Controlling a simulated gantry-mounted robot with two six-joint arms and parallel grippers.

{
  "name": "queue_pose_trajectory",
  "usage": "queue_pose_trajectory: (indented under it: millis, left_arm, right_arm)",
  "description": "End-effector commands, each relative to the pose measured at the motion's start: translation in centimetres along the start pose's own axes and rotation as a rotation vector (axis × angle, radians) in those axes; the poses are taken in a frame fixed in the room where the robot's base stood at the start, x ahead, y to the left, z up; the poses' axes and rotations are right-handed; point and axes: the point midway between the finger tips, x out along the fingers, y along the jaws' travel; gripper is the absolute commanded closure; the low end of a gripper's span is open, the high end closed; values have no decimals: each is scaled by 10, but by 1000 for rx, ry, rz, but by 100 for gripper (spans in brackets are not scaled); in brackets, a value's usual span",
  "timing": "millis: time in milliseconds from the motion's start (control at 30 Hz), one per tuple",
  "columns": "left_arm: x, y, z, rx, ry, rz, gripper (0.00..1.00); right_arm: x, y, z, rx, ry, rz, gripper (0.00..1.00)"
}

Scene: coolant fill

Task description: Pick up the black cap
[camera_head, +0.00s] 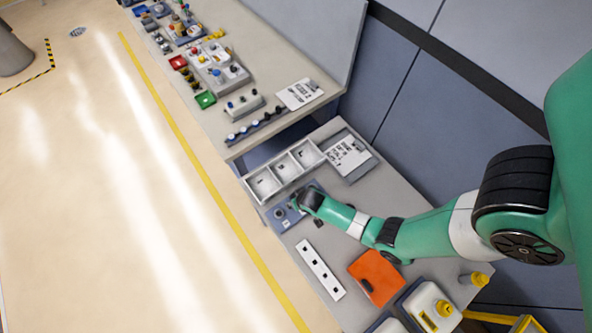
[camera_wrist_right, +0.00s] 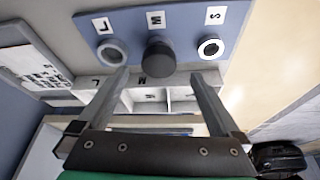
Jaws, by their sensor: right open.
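A round black cap (camera_wrist_right: 158,60) sits at the middle place, marked M, of a blue-grey panel (camera_wrist_right: 185,22). Rings at the L (camera_wrist_right: 111,52) and S (camera_wrist_right: 210,47) places flank it. My right gripper (camera_wrist_right: 158,80) is open and empty. In the right wrist view its fingertips are apart, to either side of the cap and just below it; whether they touch it I cannot tell. In the head view my right gripper (camera_head: 300,202) is over the blue panel (camera_head: 276,218) and hides much of it, and I cannot make out the cap there. My left gripper is not in view.
A white three-compartment tray (camera_head: 262,176) stands behind the panel, near a printed sheet (camera_head: 349,158). A white strip with dark squares (camera_head: 320,270), an orange case (camera_head: 375,277) and a white yellow-capped jug (camera_head: 429,306) are on the near bench. Small parts crowd the far bench.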

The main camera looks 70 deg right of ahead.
Motion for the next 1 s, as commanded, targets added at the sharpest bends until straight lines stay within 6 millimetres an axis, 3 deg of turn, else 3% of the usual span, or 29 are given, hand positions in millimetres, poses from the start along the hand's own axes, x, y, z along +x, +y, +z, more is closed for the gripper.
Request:
queue_pose_trajectory:
  millis: [33, 267, 533, 800, 1000]
  left_arm:
    - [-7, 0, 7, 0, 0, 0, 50]
    - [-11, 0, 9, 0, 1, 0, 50]
    - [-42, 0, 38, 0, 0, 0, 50]
    - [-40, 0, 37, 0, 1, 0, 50]
    - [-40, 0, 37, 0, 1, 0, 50]
  right_arm:
    - [10, 0, 1, 1, 1, 0, 0]
    - [15, 0, 0, 1, 0, 0, 0]
    - [58, 2, 0, 2, 0, 1, 0]
    - [59, 2, -3, 0, 0, 0, 0]
    - [59, 2, -2, 0, 0, 0, 36]
